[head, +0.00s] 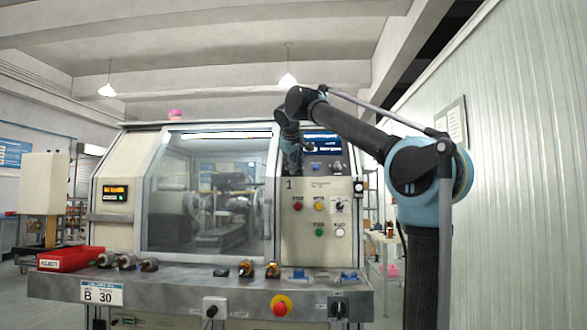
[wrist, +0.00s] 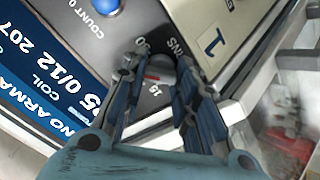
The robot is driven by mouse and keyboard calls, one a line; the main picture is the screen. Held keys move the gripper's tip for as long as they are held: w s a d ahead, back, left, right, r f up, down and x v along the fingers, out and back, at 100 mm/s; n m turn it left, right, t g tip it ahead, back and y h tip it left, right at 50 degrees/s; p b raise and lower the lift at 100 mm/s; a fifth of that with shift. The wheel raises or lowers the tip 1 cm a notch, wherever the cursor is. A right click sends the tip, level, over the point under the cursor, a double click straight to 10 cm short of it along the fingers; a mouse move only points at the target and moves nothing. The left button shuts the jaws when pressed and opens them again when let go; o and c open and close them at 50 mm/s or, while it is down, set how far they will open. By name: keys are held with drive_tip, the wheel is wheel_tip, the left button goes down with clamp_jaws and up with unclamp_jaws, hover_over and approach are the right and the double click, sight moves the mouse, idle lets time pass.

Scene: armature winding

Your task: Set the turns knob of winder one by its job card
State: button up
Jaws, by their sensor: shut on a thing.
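Winder one (head: 130,170) is the cream machine marked 1 in the head view. Its job card (head: 101,293) hangs on the front edge of the bench and reads B and 30. My gripper (wrist: 160,70) is at the winder's upper control panel, with its fingers on either side of the dark turns knob (wrist: 161,66), shut on it. Scale marks 60 and 15 show by the knob, with a small red mark between the fingers; the exact setting is hard to read. In the head view my gripper (head: 294,166) covers the knob.
A display (wrist: 45,75) and a blue button (wrist: 106,6) sit beside the knob. Lower on the panel are red, yellow and green buttons and a selector (head: 339,205). The bench holds a red tray (head: 70,259), several armatures and a red stop button (head: 281,305).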

drive_tip(key=shift+d+f+m, duration=0.1)
drive_tip(key=shift+m, duration=4)
drive_tip(key=o, duration=1.1)
drive_tip(key=v, duration=1.2)
